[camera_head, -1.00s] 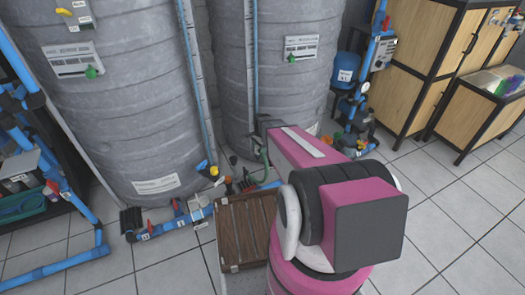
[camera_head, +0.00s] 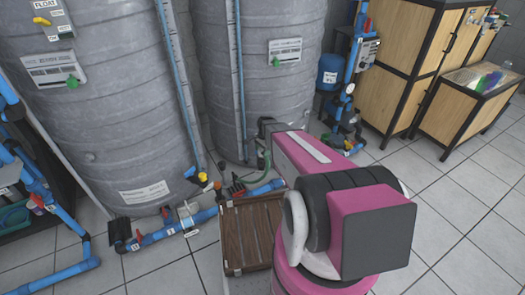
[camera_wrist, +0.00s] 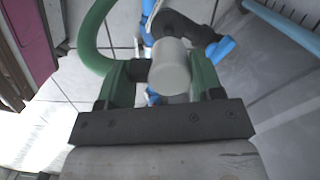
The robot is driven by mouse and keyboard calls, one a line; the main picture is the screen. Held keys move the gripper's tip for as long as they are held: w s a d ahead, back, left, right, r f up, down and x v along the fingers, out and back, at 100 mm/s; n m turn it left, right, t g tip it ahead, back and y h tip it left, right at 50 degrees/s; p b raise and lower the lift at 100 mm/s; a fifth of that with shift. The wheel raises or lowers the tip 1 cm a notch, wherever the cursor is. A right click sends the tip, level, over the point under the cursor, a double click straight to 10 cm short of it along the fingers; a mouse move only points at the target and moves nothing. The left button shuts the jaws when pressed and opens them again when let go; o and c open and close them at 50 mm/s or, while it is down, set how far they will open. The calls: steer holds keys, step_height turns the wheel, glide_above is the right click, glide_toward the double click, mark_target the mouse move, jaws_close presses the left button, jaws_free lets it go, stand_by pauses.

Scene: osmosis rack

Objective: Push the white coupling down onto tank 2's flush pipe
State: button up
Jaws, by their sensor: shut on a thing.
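In the wrist view, the white coupling (camera_wrist: 172,74) is a short pale cylinder between the two green fingers of my gripper (camera_wrist: 165,82). The fingers are shut on it. A dark elbow fitting and blue pipe (camera_wrist: 222,47) show just beyond the coupling. I cannot tell whether the coupling touches a pipe, and its far end is hidden. In the head view, my pink arm reaches toward the foot of the right grey tank (camera_head: 262,70) and hides the gripper's fingertips and the coupling. Which tank is tank 2 is not readable.
A green hose (camera_wrist: 92,38) curves close beside the left finger. A brown slatted crate (camera_head: 250,235) stands below my arm. Blue floor piping with valves (camera_head: 190,222) runs past the left grey tank (camera_head: 105,110). Wooden cabinets (camera_head: 405,65) stand at right. The tiled floor at right is clear.

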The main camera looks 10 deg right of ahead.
steer(key=shift+f, duration=2.7)
steer(key=shift+f, duration=0.35)
steer(key=o, duration=1)
steer(key=shift+c, duration=0.2)
steer(key=r, duration=0.7)
steer(key=d+r, duration=0.1)
steer(key=r, duration=0.2)
steer(key=shift+w+r, duration=0.3)
steer(key=shift+r, duration=0.05)
steer(key=s+a+r+n+h, duration=0.1)
steer(key=s+r+n, duration=1.1)
steer(key=s+r, duration=0.5)
steer(key=s, duration=0.4)
steer(key=shift+a+t, duration=0.15)
steer(key=shift+t, duration=0.15)
